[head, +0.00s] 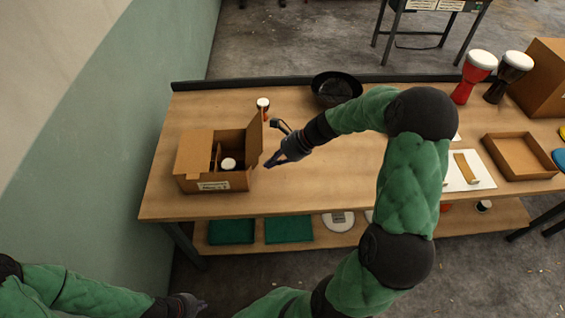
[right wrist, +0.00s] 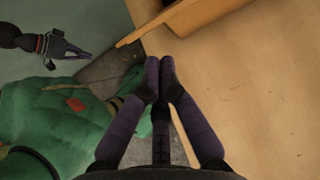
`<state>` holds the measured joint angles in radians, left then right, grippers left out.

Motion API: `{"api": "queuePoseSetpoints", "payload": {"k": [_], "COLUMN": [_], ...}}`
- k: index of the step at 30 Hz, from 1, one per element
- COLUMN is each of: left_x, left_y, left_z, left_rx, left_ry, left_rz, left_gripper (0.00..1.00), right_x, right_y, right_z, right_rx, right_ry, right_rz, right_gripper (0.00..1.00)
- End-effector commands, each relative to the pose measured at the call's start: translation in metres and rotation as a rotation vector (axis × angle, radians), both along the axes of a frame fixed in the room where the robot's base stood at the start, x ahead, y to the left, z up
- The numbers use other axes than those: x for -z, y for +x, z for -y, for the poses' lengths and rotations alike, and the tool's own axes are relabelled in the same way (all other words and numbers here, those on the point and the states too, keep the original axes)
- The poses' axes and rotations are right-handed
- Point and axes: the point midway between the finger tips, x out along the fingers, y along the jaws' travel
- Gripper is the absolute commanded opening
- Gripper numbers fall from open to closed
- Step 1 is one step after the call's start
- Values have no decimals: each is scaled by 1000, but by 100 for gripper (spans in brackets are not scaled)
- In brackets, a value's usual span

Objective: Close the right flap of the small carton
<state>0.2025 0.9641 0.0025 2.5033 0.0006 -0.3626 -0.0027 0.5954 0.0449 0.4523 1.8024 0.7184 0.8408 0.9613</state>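The small carton (head: 213,182) stands on the left part of the table. Its right flap (head: 255,141) stands up, roughly vertical. Its left flap (head: 193,152) lies over the left part of the opening. A small white-topped drum (head: 229,164) shows inside. My right gripper (head: 267,166) is just right of the carton, outside the raised flap, apart from it as far as I can see. In the right wrist view its fingertips (right wrist: 159,64) are together and empty, with the carton (right wrist: 187,17) beyond. My left gripper (head: 203,303) is low, off the table's front; its fingertips look together (right wrist: 87,54).
A small drum (head: 263,104) stands behind the carton, and a dark round pan (head: 336,88) is at the back edge. Red (head: 475,72) and black (head: 508,75) goblet drums and an open tray (head: 520,156) are at the right.

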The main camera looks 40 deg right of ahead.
Motion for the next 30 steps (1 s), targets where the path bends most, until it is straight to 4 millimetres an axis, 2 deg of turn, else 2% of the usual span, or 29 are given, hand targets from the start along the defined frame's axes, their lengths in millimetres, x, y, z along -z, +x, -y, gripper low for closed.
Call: {"api": "queuePoseSetpoints", "payload": {"k": [6, 18, 30], "left_x": [2, 1, -19], "left_y": [0, 0, 0], "left_z": [0, 0, 0], "left_rx": [0, 0, 0], "left_ry": [0, 0, 0], "left_rz": [0, 0, 1], "left_gripper": [0, 0, 0], "right_x": [-7, -8, -12], "right_y": [5, 6, 7], "right_z": [-10, -10, -13], "right_rx": [-1, -1, -1], "right_ry": [1, 0, -38], "right_rz": [-1, -2, -26], "right_gripper": [0, 0, 0]}}
